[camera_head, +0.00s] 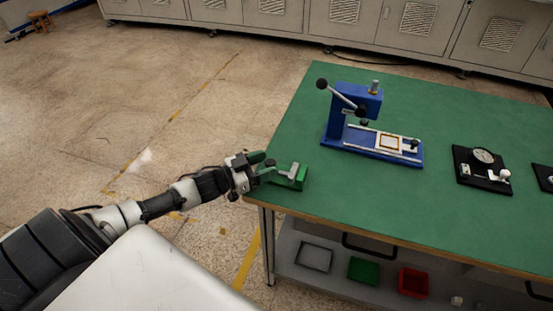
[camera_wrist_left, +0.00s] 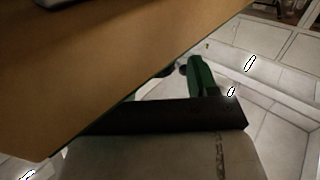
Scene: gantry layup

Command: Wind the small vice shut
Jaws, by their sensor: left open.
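The small green vice (camera_head: 299,179) sits at the near left corner of the green table, with a pale metal part on top. My left gripper (camera_head: 264,169) is at the table's left edge, just left of the vice, with its fingers pointing toward it. It is open. Whether a finger touches the vice's handle cannot be told, and the handle is not clearly visible. In the left wrist view a dark green finger-like part (camera_wrist_left: 203,75) shows beyond a black bar, partly covered by a brown surface. My right gripper is not in view.
A blue press (camera_head: 345,115) with a long lever stands behind the vice on the green table (camera_head: 360,200). A black dial gauge stand (camera_head: 482,168) is to the right. Grey, green and red trays (camera_head: 413,282) lie on the lower shelf. Floor left of the table is clear.

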